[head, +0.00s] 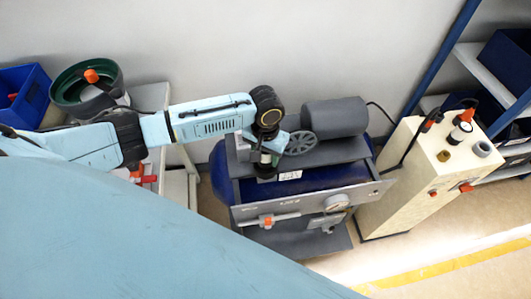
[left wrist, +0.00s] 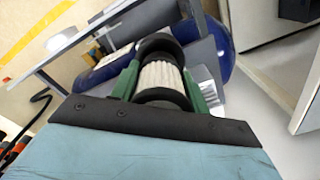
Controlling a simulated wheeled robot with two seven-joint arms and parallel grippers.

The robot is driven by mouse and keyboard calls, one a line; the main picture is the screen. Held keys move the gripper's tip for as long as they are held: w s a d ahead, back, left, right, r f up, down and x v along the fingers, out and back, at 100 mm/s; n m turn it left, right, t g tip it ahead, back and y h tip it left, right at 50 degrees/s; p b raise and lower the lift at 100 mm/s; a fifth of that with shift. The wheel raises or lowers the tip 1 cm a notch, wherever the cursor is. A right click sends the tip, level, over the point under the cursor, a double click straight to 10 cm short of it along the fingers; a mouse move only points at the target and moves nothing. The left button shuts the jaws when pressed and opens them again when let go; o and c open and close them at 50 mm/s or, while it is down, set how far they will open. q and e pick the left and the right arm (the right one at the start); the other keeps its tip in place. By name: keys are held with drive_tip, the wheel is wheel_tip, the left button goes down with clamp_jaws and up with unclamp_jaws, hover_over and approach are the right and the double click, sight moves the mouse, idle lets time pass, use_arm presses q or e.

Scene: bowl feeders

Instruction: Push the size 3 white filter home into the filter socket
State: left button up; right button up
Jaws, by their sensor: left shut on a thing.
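The white pleated filter (left wrist: 160,80) with dark end caps shows in the left wrist view between the two green fingers of my left gripper (left wrist: 163,85). The gripper is shut on it. In the head view my left gripper (head: 267,147) points down over the left part of the compressor, beside its flywheel. The filter (head: 265,159) shows there only as a small pale and dark piece under the gripper. The filter socket is not clearly seen; the gripper and filter cover that spot. I cannot tell how deep the filter sits or read its size. My right gripper is not in view.
The compressor has a blue tank (head: 222,172), a grey motor (head: 335,117), a flywheel (head: 301,142) and a front panel with a gauge (head: 336,202). A cream cabinet (head: 400,190) stands right. A green bowl (head: 68,92) and blue bin (head: 32,98) stand left.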

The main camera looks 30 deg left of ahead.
use_arm(q)
drive_tip(key=shift+f+p, duration=0.15)
drive_tip(key=shift+p, duration=0.7)
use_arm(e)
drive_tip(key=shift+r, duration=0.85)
use_arm(q)
drive_tip(key=shift+f+b, duration=0.3)
drive_tip(key=shift+f, duration=0.55)
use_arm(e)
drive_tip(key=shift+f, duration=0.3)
